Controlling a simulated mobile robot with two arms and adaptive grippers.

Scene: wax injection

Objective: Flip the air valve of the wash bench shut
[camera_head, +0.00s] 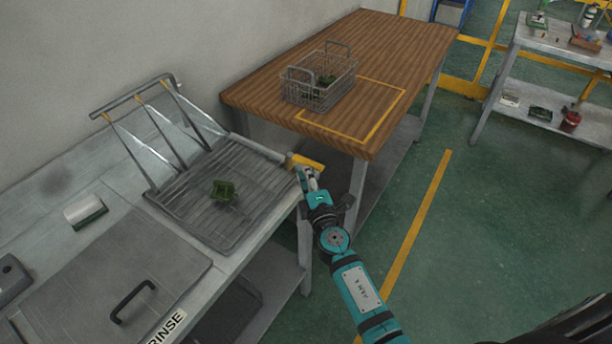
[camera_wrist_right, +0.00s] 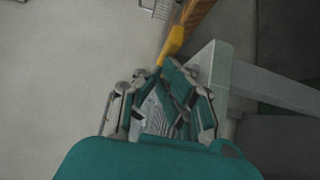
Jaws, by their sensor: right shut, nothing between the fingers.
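The air valve shows as a yellow lever (camera_head: 308,162) at the right back corner of the wash bench (camera_head: 110,203), beside the wooden table. The lever also shows in the right wrist view (camera_wrist_right: 175,42), just beyond my fingertips. My right gripper (camera_head: 304,174) is shut and empty, right at the near side of the lever. In the right wrist view my right gripper (camera_wrist_right: 163,68) has its tips close to the lever's near end; I cannot tell whether they touch it. The valve body is hidden. My left gripper is not in view.
A rack (camera_head: 180,207) with a green part (camera_head: 223,191) on it lies on the bench. A lid with a black handle (camera_head: 132,300) is nearer. A wire basket (camera_head: 300,97) stands on the wooden table (camera_head: 395,45).

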